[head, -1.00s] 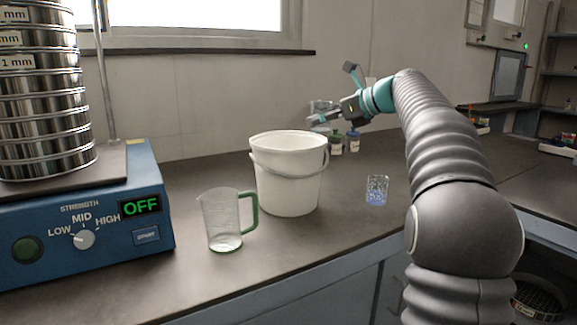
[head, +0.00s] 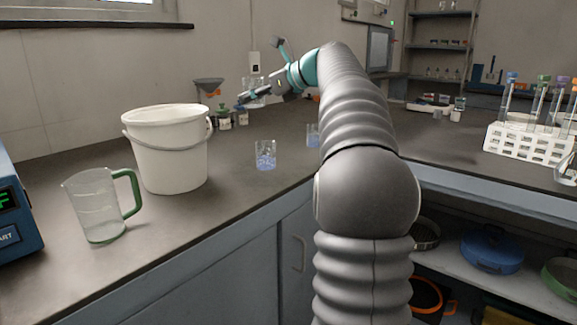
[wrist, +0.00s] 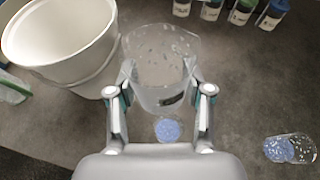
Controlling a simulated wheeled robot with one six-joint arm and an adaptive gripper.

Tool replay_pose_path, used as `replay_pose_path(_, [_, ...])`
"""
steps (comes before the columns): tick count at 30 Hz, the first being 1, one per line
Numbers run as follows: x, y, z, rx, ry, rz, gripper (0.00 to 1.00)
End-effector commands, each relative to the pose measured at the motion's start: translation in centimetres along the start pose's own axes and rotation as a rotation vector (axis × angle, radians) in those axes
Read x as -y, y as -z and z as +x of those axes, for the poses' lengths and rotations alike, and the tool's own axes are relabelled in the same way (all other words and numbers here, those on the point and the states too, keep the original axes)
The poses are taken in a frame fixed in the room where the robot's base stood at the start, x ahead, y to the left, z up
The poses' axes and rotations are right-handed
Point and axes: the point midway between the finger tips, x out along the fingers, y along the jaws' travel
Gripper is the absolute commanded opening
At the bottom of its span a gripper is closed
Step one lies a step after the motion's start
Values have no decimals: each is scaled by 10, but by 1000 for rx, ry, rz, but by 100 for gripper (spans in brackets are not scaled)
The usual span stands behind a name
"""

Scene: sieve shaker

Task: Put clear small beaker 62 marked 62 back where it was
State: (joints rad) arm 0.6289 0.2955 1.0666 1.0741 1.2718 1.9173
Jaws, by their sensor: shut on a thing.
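My gripper (wrist: 160,82) is shut on a clear beaker (wrist: 158,48), one finger on each side. The beaker looks empty apart from specks or droplets on its wall. It has a small dark label whose number I cannot read. In the head view my gripper (head: 262,93) holds the beaker (head: 257,84) above the bench, beyond the bucket.
A white bucket (head: 168,160) and a green-handled jug (head: 95,210) stand to the left. Two small beakers with blue contents stand on the bench, one in front (head: 266,157), one beside my arm (head: 313,137). Small labelled bottles (wrist: 240,12) line the wall side. A tube rack (head: 525,143) stands right.

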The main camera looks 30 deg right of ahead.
Motion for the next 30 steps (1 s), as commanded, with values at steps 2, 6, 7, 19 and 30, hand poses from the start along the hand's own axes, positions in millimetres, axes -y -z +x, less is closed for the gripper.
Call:
replay_pose_path(2, [22,26,-22,-5,77,26,13])
replay_pose_path(6, [57,61,-63,-15,216,81,13])
replay_pose_path(7, [64,68,-71,-17,246,95,13])
replay_pose_path(19, [121,115,-125,-14,536,238,13])
replay_pose_path(30, [119,126,-59,-6,545,252,13])
